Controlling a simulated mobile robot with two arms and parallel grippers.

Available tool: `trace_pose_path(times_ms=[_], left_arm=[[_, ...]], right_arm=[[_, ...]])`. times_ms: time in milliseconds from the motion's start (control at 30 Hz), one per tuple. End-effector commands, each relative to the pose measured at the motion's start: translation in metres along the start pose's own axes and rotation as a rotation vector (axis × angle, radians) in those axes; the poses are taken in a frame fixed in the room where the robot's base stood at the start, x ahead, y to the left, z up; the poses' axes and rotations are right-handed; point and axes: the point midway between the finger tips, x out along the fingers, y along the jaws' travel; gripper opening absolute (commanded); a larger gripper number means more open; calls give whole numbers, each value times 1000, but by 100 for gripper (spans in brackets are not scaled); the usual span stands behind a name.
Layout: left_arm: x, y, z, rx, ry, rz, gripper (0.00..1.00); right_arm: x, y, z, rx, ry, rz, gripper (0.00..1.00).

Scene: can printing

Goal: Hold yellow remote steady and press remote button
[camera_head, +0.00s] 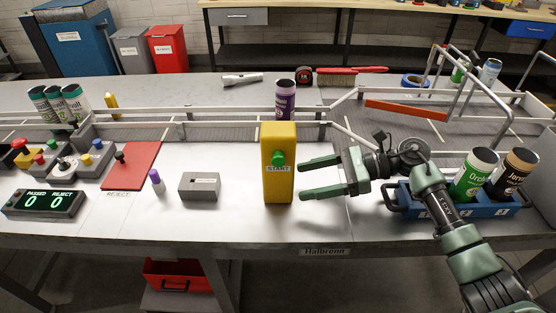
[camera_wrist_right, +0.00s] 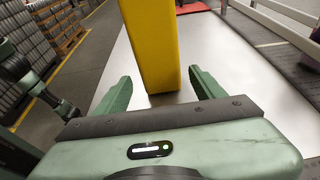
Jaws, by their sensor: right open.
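The yellow remote (camera_head: 278,184) stands upright on the white table top, with a green button (camera_head: 278,158) above a START label on its front. My right gripper (camera_head: 322,178) is open just right of the remote, its two fingers pointing at the remote's side. In the right wrist view the yellow remote (camera_wrist_right: 152,45) rises between and beyond the open fingers (camera_wrist_right: 160,90), with nothing gripped. The left gripper does not show in the head view; a green and black arm part shows at the left of the wrist view, with no clear fingers.
A purple can (camera_head: 285,98) stands behind the remote. A grey box (camera_head: 200,186) and a purple marker (camera_head: 157,182) are to its left, beyond them a counter display (camera_head: 45,203). A blue tray (camera_head: 410,208) with cans is at right. The table's front edge is close.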

Motion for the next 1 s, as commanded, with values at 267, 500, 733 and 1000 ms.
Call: trace_pose_path(times_ms=[267,500,733,1000], left_arm=[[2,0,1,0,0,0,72],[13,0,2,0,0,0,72],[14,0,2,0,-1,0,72],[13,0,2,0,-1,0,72]], right_arm=[[42,0,-5,-1,0,1,69],[62,0,-2,0,-2,-1,69],[66,0,0,2,-1,0,69],[66,0,0,2,-2,-1,38]])
